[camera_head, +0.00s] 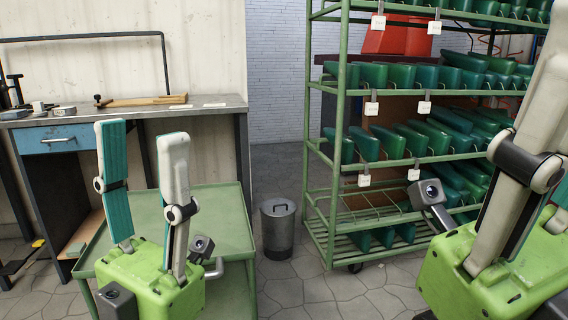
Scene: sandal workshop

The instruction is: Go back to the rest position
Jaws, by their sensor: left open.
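My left gripper (142,138) points up at the lower left, in front of the green cart. Its two fingers, with teal pads, stand apart with nothing between them. My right gripper (545,60) is at the right edge, in front of the green rack. One pale finger shows with a bit of teal behind it; the rest is cut off by the frame, so its opening cannot be judged.
A green cart (228,222) stands at the left, beside a workbench (215,107) with a blue drawer (62,140). A grey bin (278,240) stands on the tiled floor. A green rack (340,130) holds rows of green shoe lasts (405,142). Floor between cart and rack is partly free.

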